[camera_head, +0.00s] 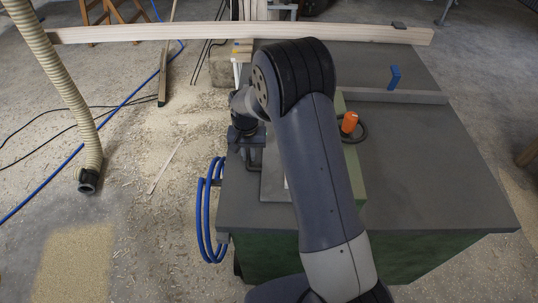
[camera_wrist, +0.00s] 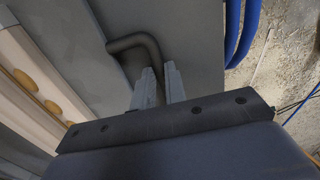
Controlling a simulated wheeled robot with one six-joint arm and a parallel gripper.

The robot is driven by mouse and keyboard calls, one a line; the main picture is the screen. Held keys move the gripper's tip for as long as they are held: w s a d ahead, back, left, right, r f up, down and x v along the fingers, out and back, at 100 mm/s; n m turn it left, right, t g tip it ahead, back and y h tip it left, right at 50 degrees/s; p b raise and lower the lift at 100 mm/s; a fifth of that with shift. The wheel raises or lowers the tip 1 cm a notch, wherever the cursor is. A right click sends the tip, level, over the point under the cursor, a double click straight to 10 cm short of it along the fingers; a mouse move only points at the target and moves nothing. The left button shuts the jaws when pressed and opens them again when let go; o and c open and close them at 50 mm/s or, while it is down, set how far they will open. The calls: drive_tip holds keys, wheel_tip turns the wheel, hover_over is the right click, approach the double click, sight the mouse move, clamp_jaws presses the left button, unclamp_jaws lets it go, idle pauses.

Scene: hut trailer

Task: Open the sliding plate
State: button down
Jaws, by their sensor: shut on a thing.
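The grey sliding plate (camera_head: 272,184) lies at the left side of the machine table, partly hidden behind my arm. In the wrist view a flat grey surface (camera_wrist: 188,25) that looks like the plate carries a dark bent rod handle (camera_wrist: 135,41). My gripper (camera_wrist: 159,82) is shut on the handle, with one finger on each side of the rod. In the head view my gripper (camera_head: 249,156) is small and dark at the table's left edge, so its grip is hard to see there.
The dark machine table (camera_head: 430,180) has a fence (camera_head: 400,96), a blue piece (camera_head: 394,77) and an orange knob (camera_head: 349,122). Blue hoses (camera_head: 205,215) hang at its left side. A beige duct (camera_head: 62,85) hangs at left. A long board (camera_head: 180,32) crosses the back.

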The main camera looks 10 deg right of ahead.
sight(227, 159)
drive_tip(key=a, duration=0.2)
drive_tip(key=w+a, duration=0.1)
drive_tip(key=a, duration=0.4)
drive_tip(key=shift+w+a, duration=0.15)
drive_tip(key=shift+w, duration=0.1)
drive_tip(key=c, duration=1.5)
unclamp_jaws()
drive_tip(key=shift+o, duration=0.2)
wheel_tip(227, 159, up, 11)
drive_tip(key=b, duration=0.1)
drive_tip(key=shift+f, duration=0.15)
